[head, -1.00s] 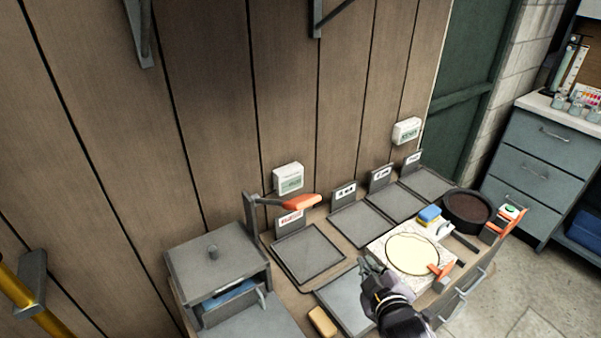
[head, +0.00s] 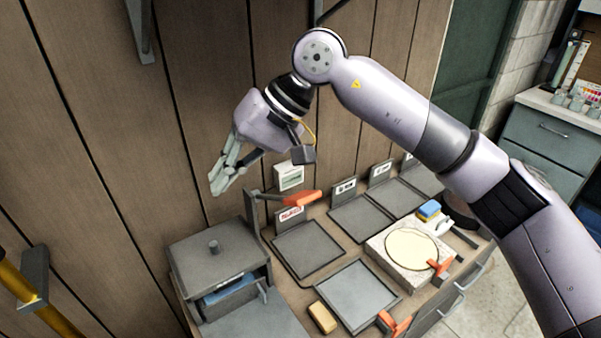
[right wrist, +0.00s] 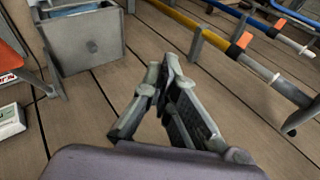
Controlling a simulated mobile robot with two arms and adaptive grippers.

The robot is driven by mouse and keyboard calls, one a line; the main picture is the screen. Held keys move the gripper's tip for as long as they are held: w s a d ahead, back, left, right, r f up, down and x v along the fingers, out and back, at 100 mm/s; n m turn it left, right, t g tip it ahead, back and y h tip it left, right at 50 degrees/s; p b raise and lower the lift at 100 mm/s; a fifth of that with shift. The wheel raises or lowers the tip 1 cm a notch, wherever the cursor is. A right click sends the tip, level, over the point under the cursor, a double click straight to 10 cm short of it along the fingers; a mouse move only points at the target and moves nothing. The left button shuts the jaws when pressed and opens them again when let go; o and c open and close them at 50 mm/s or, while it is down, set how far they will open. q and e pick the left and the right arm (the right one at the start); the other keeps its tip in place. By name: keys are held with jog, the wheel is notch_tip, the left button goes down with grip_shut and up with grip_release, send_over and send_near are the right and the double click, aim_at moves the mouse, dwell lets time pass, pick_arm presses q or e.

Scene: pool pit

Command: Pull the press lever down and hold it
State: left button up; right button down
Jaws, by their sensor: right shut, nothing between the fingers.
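The press lever (head: 297,197) has an orange grip on a grey arm. It sticks out to the right from a grey post (head: 253,222) beside a grey lidded box (head: 205,257). The lever looks roughly level. My right gripper (head: 216,189) is shut and empty, in front of the wooden wall, up and to the left of the lever, apart from it. In the right wrist view its fingertips (right wrist: 168,68) meet, and the orange lever grip shows at the left edge (right wrist: 12,58). My left gripper is not in view.
The bench holds grey trays (head: 308,248), a stone slab with a cream disc (head: 411,249), a yellow block (head: 322,318) and a blue-yellow sponge (head: 429,209). A white wall box (head: 289,176) sits behind the lever.

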jog(key=w+d+r+n+t+h, duration=0.1)
jog(key=w+d+r+h, duration=0.1)
jog(key=d, duration=0.4)
jog(key=w+d+r+n+t+h, duration=0.1)
jog(key=w+d+r+t+h, duration=0.1)
jog(key=w+d+h, duration=0.2)
jog(key=d+h, duration=0.1)
jog(key=d, duration=0.1)
jog(key=shift+d+r, duration=0.2)
jog(key=shift+d, duration=0.15)
jog(key=p, duration=0.3)
send_over(299, 193)
jog(key=s, duration=0.1)
jog(key=f, duration=0.8)
jog(key=shift+s+d+f, duration=0.1)
jog(key=shift+d+f, duration=0.15)
jog(key=shift+f, duration=0.7)
